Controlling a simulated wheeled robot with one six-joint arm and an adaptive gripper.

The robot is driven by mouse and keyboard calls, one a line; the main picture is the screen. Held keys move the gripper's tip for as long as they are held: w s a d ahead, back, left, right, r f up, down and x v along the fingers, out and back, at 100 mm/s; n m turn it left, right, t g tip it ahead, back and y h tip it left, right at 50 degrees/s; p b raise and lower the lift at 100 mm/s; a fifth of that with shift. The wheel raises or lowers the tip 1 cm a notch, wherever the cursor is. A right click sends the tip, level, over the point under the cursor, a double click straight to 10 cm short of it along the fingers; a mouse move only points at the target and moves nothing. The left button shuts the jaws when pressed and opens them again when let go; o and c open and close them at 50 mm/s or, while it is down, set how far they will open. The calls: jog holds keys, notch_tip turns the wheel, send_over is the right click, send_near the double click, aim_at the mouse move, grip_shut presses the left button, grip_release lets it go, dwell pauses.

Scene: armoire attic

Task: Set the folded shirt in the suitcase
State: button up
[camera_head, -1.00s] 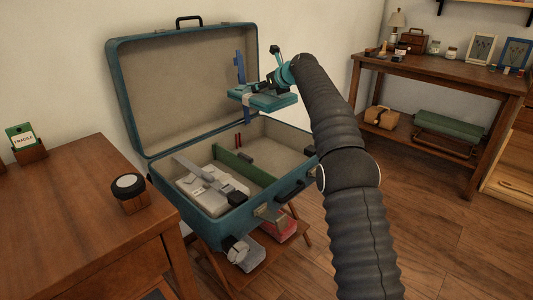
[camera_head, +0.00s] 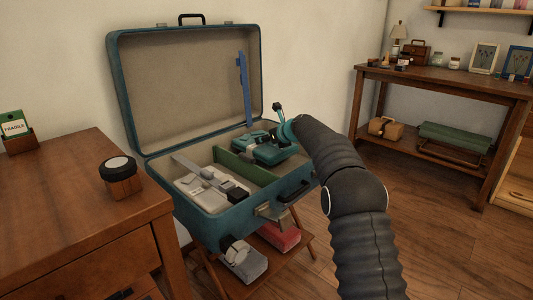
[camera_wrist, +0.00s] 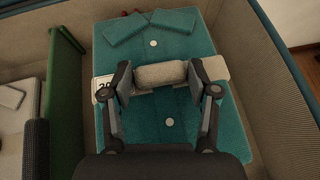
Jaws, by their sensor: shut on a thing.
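The folded shirt (camera_head: 262,150) is teal, with a pale band (camera_wrist: 161,74) around its middle, a collar and light buttons. It is down inside the right compartment of the open teal suitcase (camera_head: 222,222), to the right of the green divider (camera_head: 245,167). In the wrist view the shirt (camera_wrist: 165,115) lies flat between the divider and the suitcase's right wall. My gripper (camera_wrist: 166,78) is shut on the shirt's pale band, one finger at each side of it. I cannot tell whether the shirt touches the suitcase floor.
Pale folded items (camera_head: 203,185) and a dark box fill the left compartment. The raised lid (camera_head: 185,85) stands behind, with a blue strap (camera_head: 244,90). A wooden desk (camera_head: 70,205) is at left and a wooden side table (camera_head: 440,85) at right.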

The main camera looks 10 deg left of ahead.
aim_at(267, 148)
notch_tip(267, 148, down, 4)
jog(key=shift+f+b, duration=0.15)
jog(key=shift+b, duration=0.75)
jog(key=o, duration=1.3)
jog(key=shift+o, duration=0.2)
jog(key=v, duration=1.2)
